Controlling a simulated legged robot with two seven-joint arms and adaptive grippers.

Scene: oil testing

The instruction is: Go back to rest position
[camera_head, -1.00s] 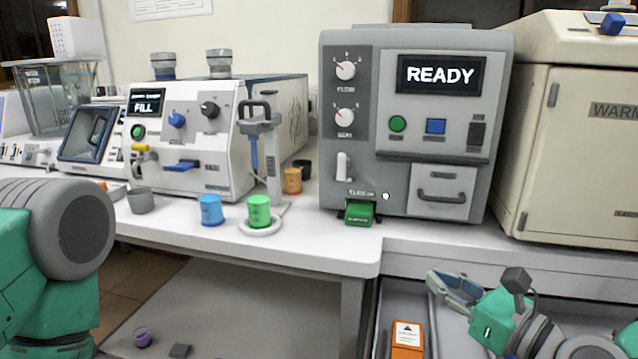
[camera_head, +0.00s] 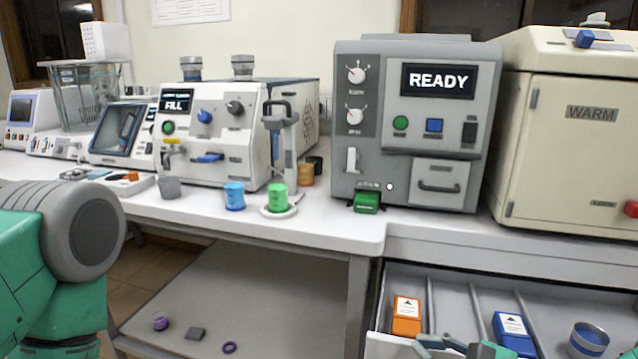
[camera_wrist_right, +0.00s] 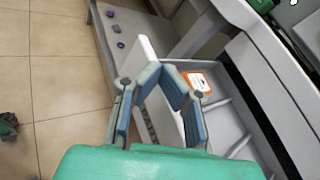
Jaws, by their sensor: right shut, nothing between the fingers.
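My right gripper (camera_head: 447,345) shows only in part at the bottom edge of the head view, low in front of the open drawer (camera_head: 378,345). Its fingers also show in the right wrist view (camera_wrist_right: 157,76), shut with nothing between them. In that view the drawer and its orange box (camera_wrist_right: 198,82) lie beyond the fingers. My left arm shows at the left of the head view, but its gripper is out of view.
The open drawer holds an orange box (camera_head: 407,315), a blue box (camera_head: 514,334) and a round blue container (camera_head: 589,339). The bench above carries a grey READY machine (camera_head: 420,125), a white FILL machine (camera_head: 225,130), a cream WARM cabinet (camera_head: 570,150) and several small cups.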

